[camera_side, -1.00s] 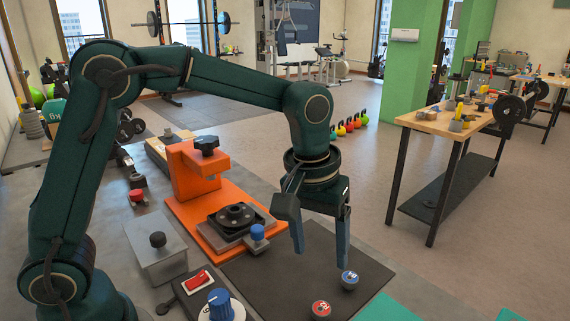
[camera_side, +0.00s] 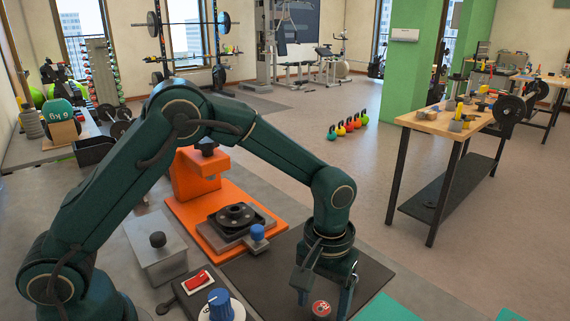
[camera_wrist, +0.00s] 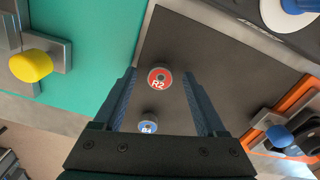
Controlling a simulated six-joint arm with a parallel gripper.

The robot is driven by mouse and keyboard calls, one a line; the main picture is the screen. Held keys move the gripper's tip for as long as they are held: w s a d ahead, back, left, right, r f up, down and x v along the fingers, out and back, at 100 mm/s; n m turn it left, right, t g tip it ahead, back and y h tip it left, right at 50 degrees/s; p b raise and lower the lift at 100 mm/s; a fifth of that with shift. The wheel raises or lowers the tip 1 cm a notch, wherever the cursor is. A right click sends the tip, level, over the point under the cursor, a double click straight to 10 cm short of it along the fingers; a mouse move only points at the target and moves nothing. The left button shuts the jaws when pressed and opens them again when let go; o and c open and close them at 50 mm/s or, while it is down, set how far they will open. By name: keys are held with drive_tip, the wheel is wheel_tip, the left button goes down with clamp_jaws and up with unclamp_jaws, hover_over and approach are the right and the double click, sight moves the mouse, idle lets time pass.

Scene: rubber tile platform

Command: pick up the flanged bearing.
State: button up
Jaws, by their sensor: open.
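A dark round flanged part (camera_side: 236,215) with a raised hub and holes, which looks like the flanged bearing, lies on a grey block of the orange fixture in the side view. My gripper (camera_side: 323,307) is apart from it, to its lower right, low over the dark mat. My gripper is open, with its fingers pointing down.
The orange fixture (camera_side: 195,180) rises behind the flanged part, with a blue knob (camera_side: 257,234) beside it. A grey box (camera_side: 158,255), a red switch (camera_side: 198,281) and a blue dial (camera_side: 220,303) stand left of the dark mat (camera_side: 262,282). A yellow knob (camera_wrist: 31,65) is beyond the mat.

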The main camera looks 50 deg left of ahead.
sight(323, 308)
clamp_jaws()
drive_tip(key=shift+r, duration=0.1)
drive_tip(key=shift+r, duration=0.55)
wheel_tip(323, 308, up, 3)
drive_tip(key=shift+f, duration=0.2)
drive_tip(key=s+a+r, duration=0.1)
drive_tip(key=a+r, duration=0.6)
drive_tip(key=a, duration=0.4)
drive_tip(key=shift+a, duration=0.3)
drive_tip(key=shift+s+r, duration=0.1)
